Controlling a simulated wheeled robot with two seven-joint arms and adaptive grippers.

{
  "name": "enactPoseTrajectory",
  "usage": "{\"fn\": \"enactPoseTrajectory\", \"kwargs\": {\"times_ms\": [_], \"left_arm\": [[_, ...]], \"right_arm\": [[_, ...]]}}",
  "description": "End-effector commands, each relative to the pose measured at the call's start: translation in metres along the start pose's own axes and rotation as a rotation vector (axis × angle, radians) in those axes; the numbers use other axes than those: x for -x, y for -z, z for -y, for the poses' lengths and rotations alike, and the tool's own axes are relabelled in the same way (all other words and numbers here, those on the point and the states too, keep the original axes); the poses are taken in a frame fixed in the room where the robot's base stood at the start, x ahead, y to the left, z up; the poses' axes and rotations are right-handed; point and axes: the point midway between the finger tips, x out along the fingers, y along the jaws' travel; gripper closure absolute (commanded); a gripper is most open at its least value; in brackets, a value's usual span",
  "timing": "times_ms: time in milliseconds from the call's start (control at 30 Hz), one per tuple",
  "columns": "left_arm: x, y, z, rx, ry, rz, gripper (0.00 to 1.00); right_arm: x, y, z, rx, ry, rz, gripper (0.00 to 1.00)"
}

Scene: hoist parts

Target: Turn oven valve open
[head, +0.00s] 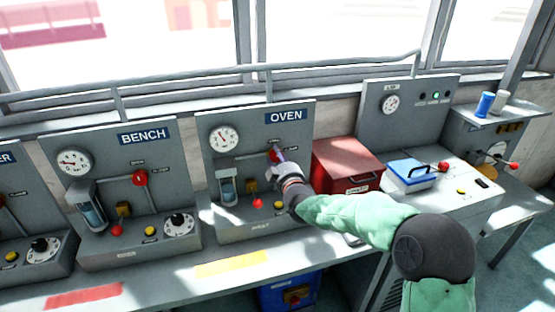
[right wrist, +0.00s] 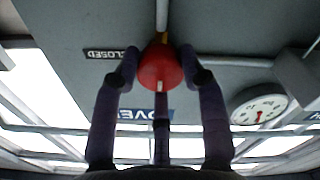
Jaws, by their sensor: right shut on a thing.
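The oven panel (head: 241,141) stands upright on the bench near the middle of the head view, with its OVEN sign (head: 286,116) at the top. The red oven valve knob (right wrist: 160,68) shows large in the right wrist view, with a short white mark on its face. My right gripper (head: 278,156) reaches the panel from the right, and its purple fingers are shut around the knob. In the head view the fingers hide most of the knob. A CLOSED label (right wrist: 104,54) is beside the knob in the wrist view. My left gripper is not in view.
A dial gauge (head: 223,139) is left of the valve on the oven panel. The bench panel (head: 110,160) with its own red valve (head: 140,178) stands to the left. A red box (head: 346,158) and a blue-lidded box (head: 409,173) are to the right.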

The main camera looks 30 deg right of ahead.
Motion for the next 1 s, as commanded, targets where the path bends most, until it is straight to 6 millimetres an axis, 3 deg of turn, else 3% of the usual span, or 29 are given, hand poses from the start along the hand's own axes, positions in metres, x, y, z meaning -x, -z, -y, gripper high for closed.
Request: {"fn": "enactPoseTrajectory", "kwargs": {"times_ms": [33, 367, 400, 467, 1000], "left_arm": [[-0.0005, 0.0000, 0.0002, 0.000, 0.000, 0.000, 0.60], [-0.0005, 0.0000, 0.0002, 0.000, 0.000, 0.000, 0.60], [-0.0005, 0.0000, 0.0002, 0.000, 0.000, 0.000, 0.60], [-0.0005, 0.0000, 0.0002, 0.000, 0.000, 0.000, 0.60], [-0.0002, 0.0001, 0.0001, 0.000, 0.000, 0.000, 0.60]], "right_arm": [[0.0016, -0.0098, 0.0088, 0.001, 0.017, 0.019, 0.90], [0.0016, -0.0102, 0.0085, 0.002, 0.017, 0.020, 0.90], [0.0016, -0.0102, 0.0085, 0.002, 0.017, 0.020, 0.46], [0.0015, -0.0097, 0.0081, 0.001, 0.016, 0.019, 0.34], [0.0087, -0.0028, 0.0020, 0.002, 0.005, 0.006, 0.34]]}}
